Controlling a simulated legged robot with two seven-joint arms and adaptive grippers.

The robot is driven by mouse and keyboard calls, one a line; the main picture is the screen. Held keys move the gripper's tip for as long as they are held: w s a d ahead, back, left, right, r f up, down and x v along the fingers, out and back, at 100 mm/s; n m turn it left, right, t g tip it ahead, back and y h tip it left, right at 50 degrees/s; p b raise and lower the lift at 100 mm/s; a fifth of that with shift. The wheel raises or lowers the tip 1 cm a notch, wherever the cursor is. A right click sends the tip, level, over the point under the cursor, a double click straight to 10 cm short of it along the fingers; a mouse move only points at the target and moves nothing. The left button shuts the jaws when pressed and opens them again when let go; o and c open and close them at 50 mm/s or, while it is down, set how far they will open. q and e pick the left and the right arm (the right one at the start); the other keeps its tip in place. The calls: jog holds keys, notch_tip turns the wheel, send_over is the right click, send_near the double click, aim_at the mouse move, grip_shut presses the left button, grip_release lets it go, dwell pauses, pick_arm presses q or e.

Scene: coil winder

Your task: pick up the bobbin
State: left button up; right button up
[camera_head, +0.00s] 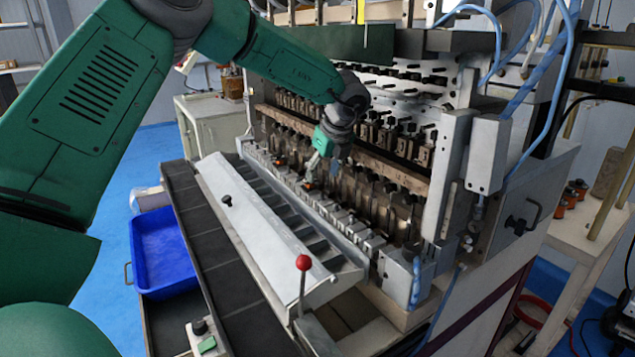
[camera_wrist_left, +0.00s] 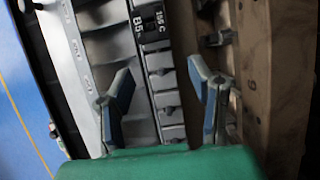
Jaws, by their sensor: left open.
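My left gripper (camera_head: 322,168) is open and hangs over the front row of the winding machine. In the left wrist view its two blue-grey fingers stand wide apart, with nothing held between them (camera_wrist_left: 160,76). A small orange and dark piece, perhaps a bobbin (camera_head: 308,186), sits on the machine's front row just below the fingers. A similar small orange piece (camera_head: 279,162) sits farther left in that row. In the left wrist view I cannot make out a bobbin; a dark labelled strip (camera_wrist_left: 155,62) runs between the fingers. My right gripper is not in view.
A long pale sloping cover (camera_head: 255,225) runs along the machine's front. A red-knobbed lever (camera_head: 303,263) stands near its right end. A blue bin (camera_head: 162,252) lies at the left. Several orange-brown spools (camera_head: 571,195) stand on a side bench. Machine posts crowd the space behind the gripper.

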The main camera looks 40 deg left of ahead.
aim_at(306, 180)
pick_arm(q)
jog(key=a, duration=0.1)
jog(key=a+f, duration=0.1)
jog(key=a, duration=0.3)
jog(key=shift+w+a+f, duration=0.1)
jog(key=shift+a+f, duration=0.05)
jog(key=shift+f, duration=0.1)
jog(key=x, duration=0.4)
jog(key=shift+w+a+f+p, duration=0.1)
jog(key=shift+a+p, duration=0.05)
jog(key=shift+p, duration=0.2)
jog(key=shift+w+d, duration=0.1)
jog(key=shift+d, duration=0.25)
jog(key=shift+d+r, duration=0.3)
jog(key=shift+d, duration=0.75)
jog(key=shift+c, duration=0.8)
jog(key=c, duration=0.5)
jog(key=shift+a+f, duration=0.15)
jog(key=shift+a, duration=0.6)
jog(key=shift+a+f, duration=0.3)
jog(key=shift+a, duration=0.2)
jog(key=shift+d, duration=0.1)
jog(key=shift+c, duration=0.2)
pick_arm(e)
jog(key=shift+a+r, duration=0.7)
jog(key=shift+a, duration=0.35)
